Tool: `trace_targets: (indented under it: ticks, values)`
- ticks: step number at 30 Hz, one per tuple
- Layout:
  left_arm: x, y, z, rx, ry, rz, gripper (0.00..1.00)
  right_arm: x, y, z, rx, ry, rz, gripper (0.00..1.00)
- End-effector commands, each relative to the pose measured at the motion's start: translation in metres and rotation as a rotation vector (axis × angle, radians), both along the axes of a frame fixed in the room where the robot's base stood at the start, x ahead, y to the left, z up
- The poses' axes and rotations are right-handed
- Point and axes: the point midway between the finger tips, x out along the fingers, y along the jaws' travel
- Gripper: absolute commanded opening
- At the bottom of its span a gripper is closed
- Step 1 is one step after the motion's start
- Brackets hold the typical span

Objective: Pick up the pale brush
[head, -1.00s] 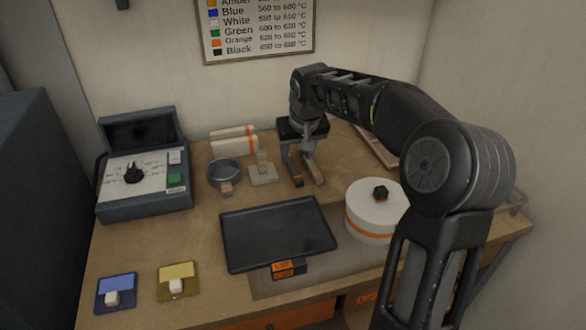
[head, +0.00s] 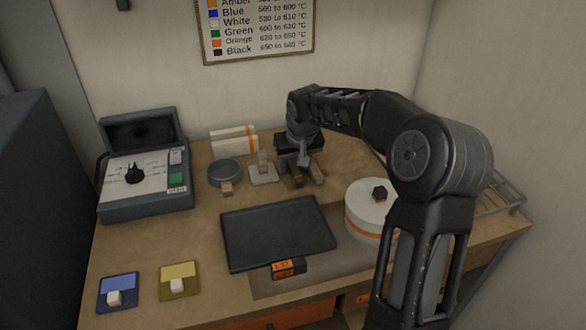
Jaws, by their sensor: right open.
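I cannot make out the pale brush in the head view; my right arm and gripper hide part of the back right of the table. My right gripper (head: 308,178) is open, its two fingers apart and pointing down and forward over the back of the table. It is just right of a small pale plate (head: 264,175) with an upright block on it. Nothing shows between the fingers. My left gripper is not in view.
A black tray (head: 277,235) lies in front of the gripper. A round white pot with an orange band (head: 365,222) stands to its right. A grey dish (head: 223,171), a control box (head: 144,185), white rolls (head: 233,142) and blue (head: 118,290) and yellow (head: 179,280) pads stand left.

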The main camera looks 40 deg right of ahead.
Motion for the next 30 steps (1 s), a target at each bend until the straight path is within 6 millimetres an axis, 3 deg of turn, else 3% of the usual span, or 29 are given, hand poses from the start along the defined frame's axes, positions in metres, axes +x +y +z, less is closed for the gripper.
trace_targets:
  ticks: [11, 27, 30]
  values:
    - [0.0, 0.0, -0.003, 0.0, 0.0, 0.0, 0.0, -0.0001, 0.0, -0.003, 0.0, 0.0, 0.0, 0.45]
    - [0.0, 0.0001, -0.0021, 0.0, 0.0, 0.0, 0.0, -0.0001, 0.0, -0.0021, 0.0, 0.0, 0.0, 0.01]
    - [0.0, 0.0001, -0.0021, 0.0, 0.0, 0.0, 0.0, -0.0001, 0.0, -0.0022, 0.0, 0.0, 0.0, 0.0]
